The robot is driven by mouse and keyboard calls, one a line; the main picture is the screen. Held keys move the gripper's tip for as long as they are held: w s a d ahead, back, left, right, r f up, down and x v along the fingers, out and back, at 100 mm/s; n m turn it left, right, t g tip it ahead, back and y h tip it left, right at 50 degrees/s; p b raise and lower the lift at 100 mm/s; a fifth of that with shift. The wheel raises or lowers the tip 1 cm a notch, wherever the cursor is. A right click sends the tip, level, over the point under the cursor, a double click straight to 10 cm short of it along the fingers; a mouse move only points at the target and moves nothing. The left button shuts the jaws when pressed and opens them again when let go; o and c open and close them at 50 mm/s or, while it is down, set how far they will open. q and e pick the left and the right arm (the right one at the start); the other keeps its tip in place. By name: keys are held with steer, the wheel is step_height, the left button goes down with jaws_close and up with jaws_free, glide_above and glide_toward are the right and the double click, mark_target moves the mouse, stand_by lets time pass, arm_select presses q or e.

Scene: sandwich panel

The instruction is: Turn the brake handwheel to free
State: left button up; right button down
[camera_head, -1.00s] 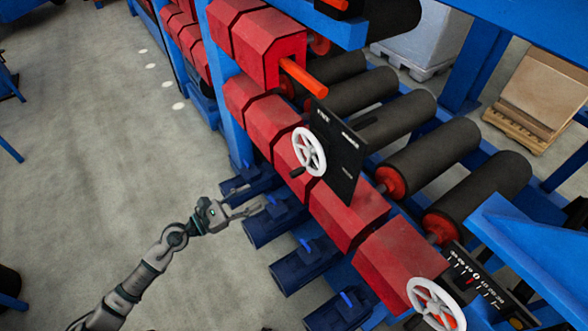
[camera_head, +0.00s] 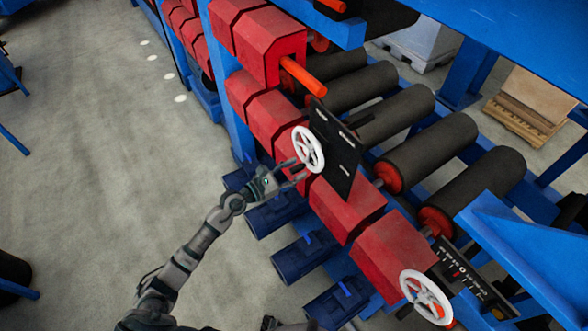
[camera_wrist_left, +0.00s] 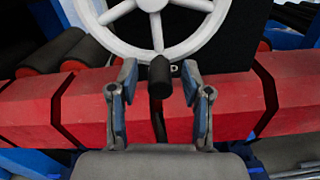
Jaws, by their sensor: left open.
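The white brake handwheel (camera_head: 308,149) stands on a black panel (camera_head: 338,150) in front of the red roller housings. In the left wrist view the wheel (camera_wrist_left: 208,36) fills the top, and its black handle knob (camera_wrist_left: 160,77) points down toward me. My left gripper (camera_head: 299,172) is at the lower edge of the wheel. In the left wrist view the open fingers (camera_wrist_left: 160,82) stand on either side of the knob, with gaps on both sides. The knob is hidden by the gripper in the head view. My right gripper is not seen.
A second white handwheel (camera_head: 426,298) sits at lower right, near a black scale plate (camera_head: 462,272). Red housings (camera_head: 345,207) run behind the gripper, with blue motor units (camera_head: 299,258) below. The grey floor (camera_head: 90,200) at left is clear.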

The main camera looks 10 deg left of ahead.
arm_select(q)
jaws_close()
